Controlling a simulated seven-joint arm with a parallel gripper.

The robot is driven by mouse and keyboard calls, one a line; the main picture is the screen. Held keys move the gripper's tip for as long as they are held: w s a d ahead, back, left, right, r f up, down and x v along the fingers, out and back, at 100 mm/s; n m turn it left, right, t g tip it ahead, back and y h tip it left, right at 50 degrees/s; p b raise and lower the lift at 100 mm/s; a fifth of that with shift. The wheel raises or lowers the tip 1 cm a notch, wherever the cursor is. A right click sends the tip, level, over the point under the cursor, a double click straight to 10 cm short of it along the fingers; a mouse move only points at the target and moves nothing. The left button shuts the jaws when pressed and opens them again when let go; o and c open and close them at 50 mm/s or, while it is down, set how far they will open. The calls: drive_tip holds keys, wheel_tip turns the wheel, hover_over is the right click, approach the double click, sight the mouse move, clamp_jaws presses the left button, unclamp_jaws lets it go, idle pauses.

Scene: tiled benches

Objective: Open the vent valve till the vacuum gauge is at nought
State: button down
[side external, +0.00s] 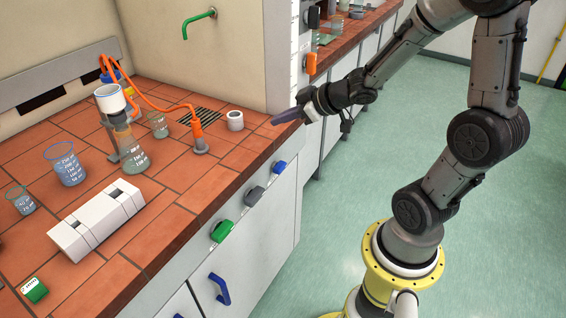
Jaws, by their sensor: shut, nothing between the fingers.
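My gripper (284,116) is shut and empty, in the air by the bench's right edge near the wall corner. A white funnel (110,98) sits on a conical flask (129,150) on the tiled bench. An orange hose (150,103) runs from behind the flask towards an orange fitting (199,137) standing on the bench, left of my gripper and apart from it. The bench front has a green knob (222,231), a grey knob (255,196) and a blue knob (279,167). I cannot tell which part is the vent valve. No gauge dial is readable.
A white cup (235,120) stands near the bench's right end. Beakers (66,166), a white block (97,220) and a small green device (34,290) are on the left. A green spout (199,20) juts from the wall. The green floor (330,230) beside the bench is clear.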

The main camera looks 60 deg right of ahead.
drive_tip(key=s+d+f+m+g, duration=0.2)
drive_tip(key=s+d+f, duration=0.25)
drive_tip(key=f, duration=0.35)
hover_over(275, 172)
drive_tip(key=s+d, duration=0.1)
drive_tip(key=s, duration=0.1)
wheel_tip(275, 172, down, 10)
drive_tip(key=shift+s+f, duration=0.1)
drive_tip(key=shift+f, duration=0.55)
drive_tip(key=shift+a+f+n+h, duration=0.15)
drive_tip(key=shift+a+n+h, duration=0.25)
drive_tip(key=shift+h, duration=0.6)
drive_tip(key=shift+a+f+n+h, duration=0.25)
drive_tip(key=shift+a+n+h, duration=0.15)
drive_tip(key=shift+h, duration=0.3)
drive_tip(key=n+h, duration=0.1)
drive_tip(key=a+f+n+t+h, duration=0.1)
drive_tip(key=h, duration=0.1)
drive_tip(key=shift+f, duration=0.2)
wheel_tip(275, 172, down, 2)
drive_tip(key=n+h, duration=0.1)
drive_tip(key=h, duration=0.1)
drive_tip(key=n+t+h, duration=0.1)
drive_tip(key=n+h, duration=0.1)
drive_tip(key=shift+f, duration=0.55)
